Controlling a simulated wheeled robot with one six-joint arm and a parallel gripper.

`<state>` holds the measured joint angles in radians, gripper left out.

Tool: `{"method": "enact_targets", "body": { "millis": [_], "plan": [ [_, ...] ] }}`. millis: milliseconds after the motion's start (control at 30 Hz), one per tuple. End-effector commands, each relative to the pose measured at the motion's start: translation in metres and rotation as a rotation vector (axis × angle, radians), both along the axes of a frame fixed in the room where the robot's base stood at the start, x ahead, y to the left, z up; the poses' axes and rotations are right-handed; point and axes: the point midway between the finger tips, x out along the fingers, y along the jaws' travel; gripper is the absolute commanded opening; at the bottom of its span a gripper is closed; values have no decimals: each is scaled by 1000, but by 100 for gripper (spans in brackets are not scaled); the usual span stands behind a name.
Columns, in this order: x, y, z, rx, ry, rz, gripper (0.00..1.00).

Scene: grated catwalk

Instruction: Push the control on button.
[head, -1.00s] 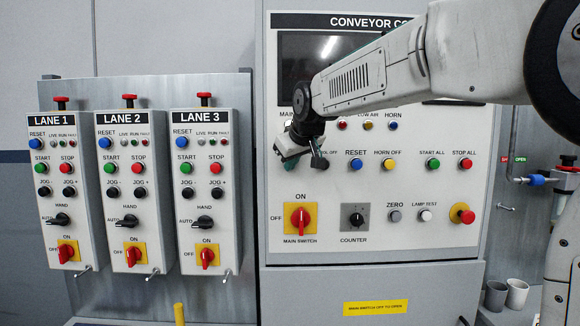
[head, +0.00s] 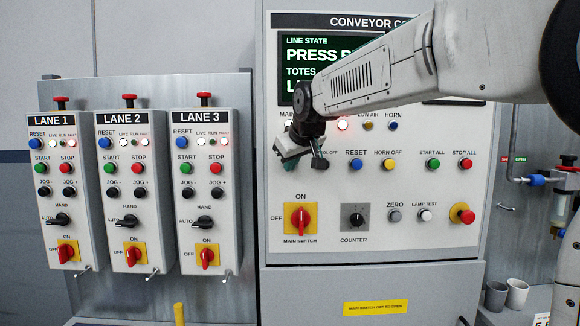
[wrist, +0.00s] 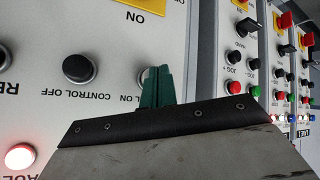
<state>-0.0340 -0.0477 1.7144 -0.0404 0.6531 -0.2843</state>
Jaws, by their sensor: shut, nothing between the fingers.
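The control on button (wrist: 144,77) is mostly hidden behind the green fingers of my gripper (wrist: 156,82) in the wrist view; only an edge of it and part of its label show. The fingers are together and lie over the button; I cannot tell whether they touch it. In the head view my gripper (head: 286,162) is at the panel's left side and hides the button. The black control off button (wrist: 78,69) is beside it, clear of the fingers.
The panel screen (head: 303,55) is lit with text, partly covered by my arm. A red lamp (wrist: 19,157) glows. The red main switch (head: 300,216) is below my gripper. Three lane boxes, including the lane 3 box (head: 204,238), stand to the left.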

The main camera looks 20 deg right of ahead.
Motion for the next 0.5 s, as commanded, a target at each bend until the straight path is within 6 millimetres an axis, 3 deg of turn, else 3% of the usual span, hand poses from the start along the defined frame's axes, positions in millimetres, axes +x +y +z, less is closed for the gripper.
{"method": "enact_targets", "body": {
  "millis": [500],
  "plan": [
    [-11, 4, 0, 0, 0, 0, 0]
  ]
}}
